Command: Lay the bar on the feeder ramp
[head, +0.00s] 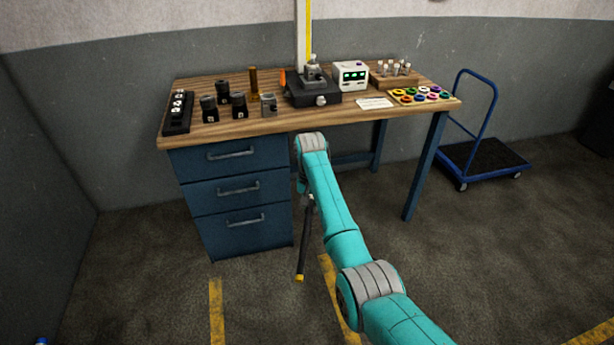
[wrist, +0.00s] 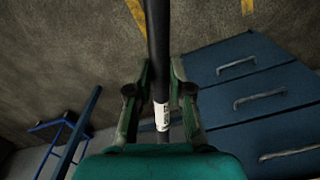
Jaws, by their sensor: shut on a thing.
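My gripper (wrist: 160,92) is shut on a long dark bar (wrist: 158,45) with a white printed label (wrist: 162,116) between the fingers. My gripper (head: 305,190) is mostly hidden behind my arm there. The bar's upper end is hidden. I see no feeder ramp in either view.
A wooden-topped workbench (head: 225,130) with blue drawers (head: 236,190) stands close behind the bar. Several tools, a gauge box (head: 351,75) and coloured rings are on it. A blue trolley (head: 485,160) stands right. Yellow-lined floor (head: 216,310) is open in front.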

